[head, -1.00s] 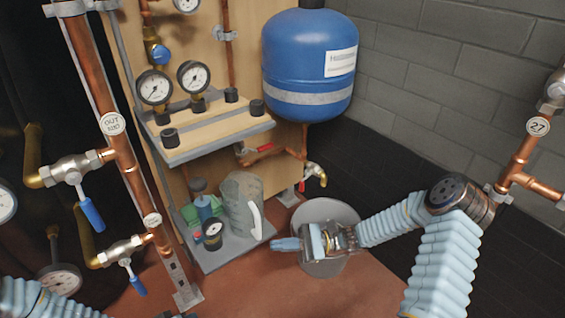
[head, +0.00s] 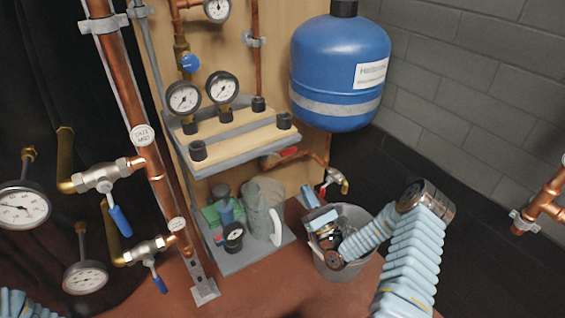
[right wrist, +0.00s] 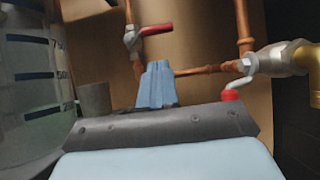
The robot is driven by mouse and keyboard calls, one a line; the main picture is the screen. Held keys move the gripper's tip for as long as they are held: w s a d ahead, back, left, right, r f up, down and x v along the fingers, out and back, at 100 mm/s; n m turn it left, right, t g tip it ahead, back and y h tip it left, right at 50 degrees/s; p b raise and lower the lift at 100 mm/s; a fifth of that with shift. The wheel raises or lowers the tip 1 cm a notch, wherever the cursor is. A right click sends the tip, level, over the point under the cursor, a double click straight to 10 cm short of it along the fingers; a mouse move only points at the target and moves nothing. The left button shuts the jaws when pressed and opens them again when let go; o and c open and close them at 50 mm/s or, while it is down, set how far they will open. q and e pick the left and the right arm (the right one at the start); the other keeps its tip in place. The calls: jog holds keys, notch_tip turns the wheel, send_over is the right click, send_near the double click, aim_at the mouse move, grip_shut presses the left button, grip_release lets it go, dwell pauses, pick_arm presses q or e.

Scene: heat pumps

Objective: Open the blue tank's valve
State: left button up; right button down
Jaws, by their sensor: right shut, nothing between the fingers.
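The blue tank (head: 340,75) hangs at the upper right of the wooden panel in the head view. A copper pipe runs down from it. A valve with a red lever (head: 284,152) is on the pipework below the tank; a red-lever valve also shows in the right wrist view (right wrist: 155,30). A silver-and-brass tap (head: 334,181) is just right of it, large at the right of the wrist view (right wrist: 278,60), with a red-tipped lever. My right gripper (head: 310,195) is shut and empty, below the pipework and apart from both valves. My left gripper is out of view.
A grey bucket (head: 345,265) stands under my right gripper. A lower shelf (head: 248,258) holds a clear jug (head: 262,210) and small gauge tools. An upper shelf (head: 240,147) juts out above them. Copper pipes with blue-handled valves (head: 119,220) stand at the left.

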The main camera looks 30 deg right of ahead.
jog(key=x, duration=1)
